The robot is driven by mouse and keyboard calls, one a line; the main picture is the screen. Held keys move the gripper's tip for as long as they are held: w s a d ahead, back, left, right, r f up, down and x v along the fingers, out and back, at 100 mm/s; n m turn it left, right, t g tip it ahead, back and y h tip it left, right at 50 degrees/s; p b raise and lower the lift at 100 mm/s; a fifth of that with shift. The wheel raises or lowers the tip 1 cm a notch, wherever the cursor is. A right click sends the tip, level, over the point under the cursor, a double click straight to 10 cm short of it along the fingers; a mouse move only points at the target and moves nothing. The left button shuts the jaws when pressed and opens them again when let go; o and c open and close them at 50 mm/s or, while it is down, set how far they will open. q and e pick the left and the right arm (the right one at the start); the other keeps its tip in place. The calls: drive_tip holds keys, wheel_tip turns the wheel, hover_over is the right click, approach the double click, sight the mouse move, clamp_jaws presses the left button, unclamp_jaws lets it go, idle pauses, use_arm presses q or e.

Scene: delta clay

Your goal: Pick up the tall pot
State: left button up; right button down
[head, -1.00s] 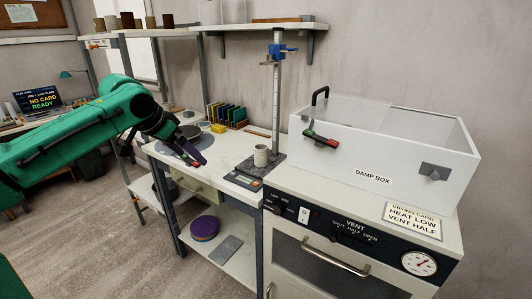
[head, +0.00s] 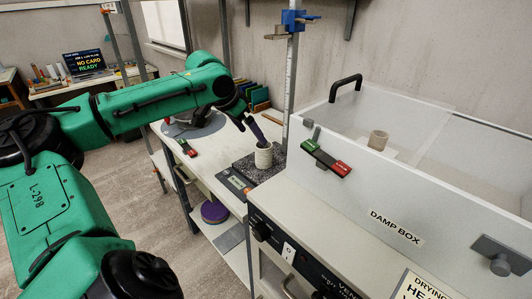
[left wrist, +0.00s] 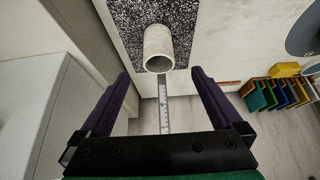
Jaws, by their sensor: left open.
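A pale, ribbed cylindrical pot (head: 264,156) stands upright on the speckled dark plate (head: 245,163) at the foot of the measuring post. In the left wrist view, the pot (left wrist: 158,45) shows its open rim, just beyond and between the fingertips. My left gripper (head: 258,135) is open, with its purple fingers beside the pot's top in the head view. In the left wrist view, the left gripper (left wrist: 161,75) has nothing between its fingers. Another small pot (head: 378,140) is seen in the damp box. My right gripper is not in view.
The measuring post (head: 290,80) with a blue slider rises right behind the pot. The white damp box (head: 345,190) with a red and green latch (head: 326,158) stands to the right. Colored boards (left wrist: 280,90) stand behind.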

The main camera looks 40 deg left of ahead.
sight(264, 155)
use_arm(q)
drive_tip(key=p+x, duration=0.1)
drive_tip(key=x, duration=0.2)
drive_tip(key=p+x, duration=0.1)
drive_tip(key=x, duration=0.2)
drive_tip(key=shift+w+d+r+p, duration=0.15)
drive_tip(key=shift+w+d+p, duration=0.1)
drive_tip(key=shift+w+p, duration=0.1)
drive_tip(key=shift+p+x, duration=0.35)
drive_tip(key=shift+x, duration=0.75)
drive_tip(key=shift+w+a+f, duration=0.1)
drive_tip(key=shift+a+f, duration=0.05)
drive_tip(key=shift+f, duration=0.3)
drive_tip(key=shift+r, duration=0.1)
clamp_jaws()
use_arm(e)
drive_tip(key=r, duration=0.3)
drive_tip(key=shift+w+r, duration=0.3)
